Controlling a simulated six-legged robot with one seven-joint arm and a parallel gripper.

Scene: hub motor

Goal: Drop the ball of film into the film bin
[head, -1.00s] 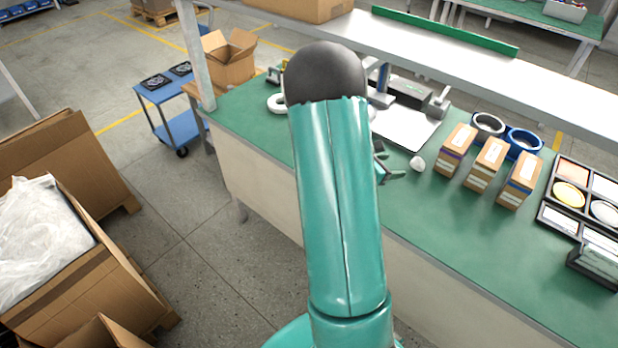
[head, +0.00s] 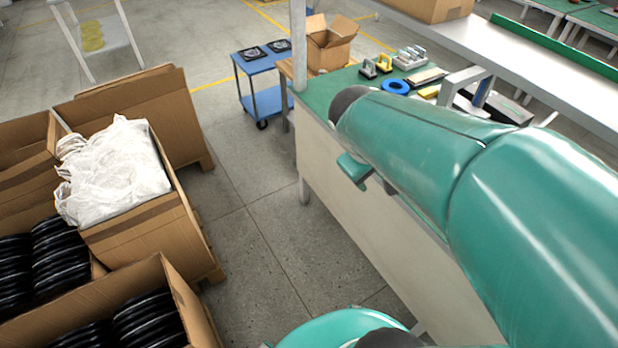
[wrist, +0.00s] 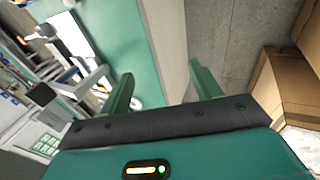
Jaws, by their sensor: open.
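The film bin (head: 140,232) is a cardboard box at the left of the head view, heaped with crumpled white film (head: 115,170). Cardboard and a bit of white film (wrist: 300,145) show at the right of the wrist view. My gripper (wrist: 162,85) is open, with nothing seen between its fingers. In the head view it is partly hidden behind my arm, by the bench's left side, right of the bin and apart from it.
The green-topped bench (head: 325,90) holds a blue ring (head: 395,86) and several small tools. A blue cart (head: 268,102) and an open carton (head: 330,45) stand behind. Boxes of black rings (head: 60,245) adjoin the bin. Grey floor lies clear between bin and bench.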

